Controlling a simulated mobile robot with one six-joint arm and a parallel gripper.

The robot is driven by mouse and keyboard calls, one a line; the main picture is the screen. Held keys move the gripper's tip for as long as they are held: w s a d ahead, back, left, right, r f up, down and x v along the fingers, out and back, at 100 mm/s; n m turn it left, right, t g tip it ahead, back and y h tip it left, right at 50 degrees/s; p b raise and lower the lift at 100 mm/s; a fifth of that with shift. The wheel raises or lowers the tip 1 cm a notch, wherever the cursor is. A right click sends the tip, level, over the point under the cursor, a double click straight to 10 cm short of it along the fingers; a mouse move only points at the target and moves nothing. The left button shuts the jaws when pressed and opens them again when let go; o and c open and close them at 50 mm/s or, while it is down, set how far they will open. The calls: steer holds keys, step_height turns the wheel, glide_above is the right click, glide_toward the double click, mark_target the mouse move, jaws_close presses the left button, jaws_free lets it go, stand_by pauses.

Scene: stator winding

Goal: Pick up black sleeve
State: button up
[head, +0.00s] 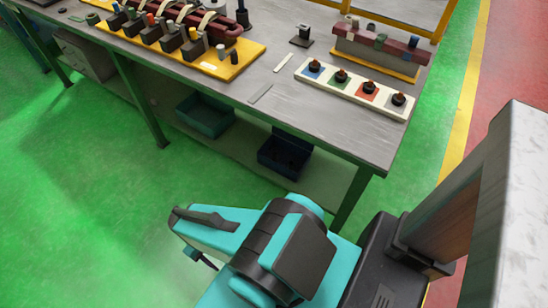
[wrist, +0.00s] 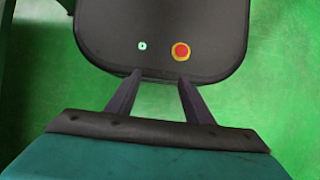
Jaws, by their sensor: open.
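Small sleeve-like pieces sit along a dark red bar (head: 385,41) on a rack at the bench's back right. A dark one near the bar's right end (head: 413,42) looks black. A small dark cylinder (head: 234,57) also stands at the right of the yellow board, and I cannot tell for sure which is the black sleeve. My gripper (wrist: 160,77) shows in the wrist view with its two dark fingers apart and nothing between them. It points down over my own black base, away from the bench. In the head view I cannot make out its fingers.
The grey workbench (head: 330,130) holds a yellow board (head: 215,68) with several black blocks, and a white strip (head: 352,87) with coloured pads bearing dark round parts. A dark stand (head: 301,36) is behind. Blue bins (head: 205,115) are on the lower shelf. The bench's front right is clear.

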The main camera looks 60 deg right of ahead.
steer(key=w+d+f+m+t+y+b, duration=0.1)
steer(key=w+d+f+m+t+b, duration=0.1)
steer(key=w+d+m+b, duration=0.65)
steer(key=w+d+f+m+t+b, duration=0.1)
steer(key=w+d+f+m+b, duration=0.15)
steer(key=w+d+m, duration=1.05)
steer(key=s+d+r+m+b, duration=0.2)
steer(key=d+m, duration=0.3)
steer(key=d, duration=0.7)
steer(key=s+d+r+m+t+b, duration=0.1)
steer(key=s+d+m+b, duration=0.3)
steer(key=d, duration=0.8)
steer(key=s+d+r+m+t+h+b, duration=0.1)
steer(key=s+d+r+m+b, duration=0.2)
steer(key=d+m, duration=0.5)
steer(key=s+d+b, duration=0.1)
steer(key=d, duration=0.3)
steer(key=shift+s+d+r, duration=0.2)
steer(key=shift+d, duration=0.2)
steer(key=shift+f, duration=0.15)
steer(key=shift+f+b, duration=0.9)
steer(key=shift+f, duration=3.3)
steer(key=shift+f, duration=0.1)
